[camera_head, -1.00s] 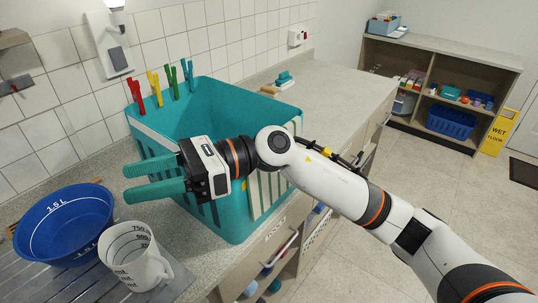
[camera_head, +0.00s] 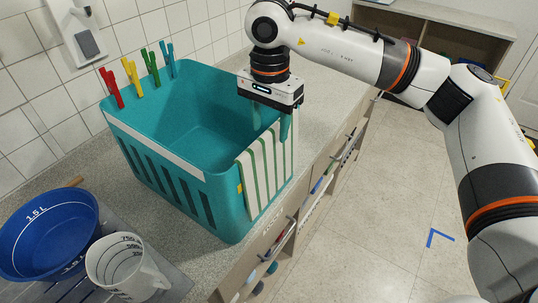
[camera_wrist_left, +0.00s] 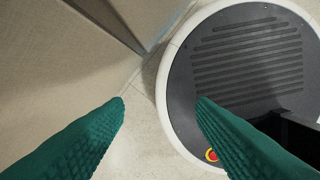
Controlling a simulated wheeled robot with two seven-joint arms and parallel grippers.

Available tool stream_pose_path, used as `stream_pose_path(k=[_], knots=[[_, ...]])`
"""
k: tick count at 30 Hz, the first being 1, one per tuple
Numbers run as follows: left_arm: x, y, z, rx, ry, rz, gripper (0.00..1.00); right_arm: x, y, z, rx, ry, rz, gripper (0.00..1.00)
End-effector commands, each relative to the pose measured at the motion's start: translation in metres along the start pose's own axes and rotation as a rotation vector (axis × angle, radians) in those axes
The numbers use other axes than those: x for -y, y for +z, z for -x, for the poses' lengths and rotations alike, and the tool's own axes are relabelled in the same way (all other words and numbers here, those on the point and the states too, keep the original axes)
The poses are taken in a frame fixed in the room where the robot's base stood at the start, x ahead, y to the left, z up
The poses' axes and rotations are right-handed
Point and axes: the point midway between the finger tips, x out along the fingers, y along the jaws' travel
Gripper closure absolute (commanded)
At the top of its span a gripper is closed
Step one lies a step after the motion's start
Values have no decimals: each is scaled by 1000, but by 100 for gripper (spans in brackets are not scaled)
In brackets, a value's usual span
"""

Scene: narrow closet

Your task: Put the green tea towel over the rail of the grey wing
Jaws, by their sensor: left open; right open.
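The tea towel (camera_head: 264,172), white with green stripes, hangs over the right rim of a teal basket (camera_head: 178,165) on the counter. My right gripper (camera_head: 271,132) points down at the towel's top edge, open; one finger is on the basket's inner side, the other on the outer side. I cannot tell whether the fingers touch the cloth. My left gripper (camera_wrist_left: 161,103) is open and empty in the left wrist view, low over the floor beside my round base. The grey wing and its rail are not in view.
Red, yellow, green and blue pegs (camera_head: 132,80) are clipped on the basket's back rim. A blue bowl (camera_head: 48,235) and a measuring jug (camera_head: 122,266) stand at the front left. A shelf unit (camera_head: 435,28) stands behind my right arm.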

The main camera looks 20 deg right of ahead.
Motion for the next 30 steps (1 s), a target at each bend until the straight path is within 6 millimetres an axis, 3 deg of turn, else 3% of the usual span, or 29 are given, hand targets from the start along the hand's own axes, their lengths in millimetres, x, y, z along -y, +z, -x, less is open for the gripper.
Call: stream_pose_path(k=[8, 12, 17, 25, 30], knots=[[0, 1, 14, 0, 0, -1, 49, -1, 2, -21, -4, -2, 0, 49], [-1, 3, 31, 1, 0, -1, 49, -5, 6, -40, -4, -3, -1, 49], [-2, 4, 36, 2, 1, -2, 49, -6, 7, -62, -3, 0, 0, 49], [-2, 6, 36, 5, 2, -2, 49, -6, 7, -68, -2, 2, 0, 49], [-2, 7, 36, 6, 2, -2, 49, -6, 7, -67, -2, 2, 0, 75]])
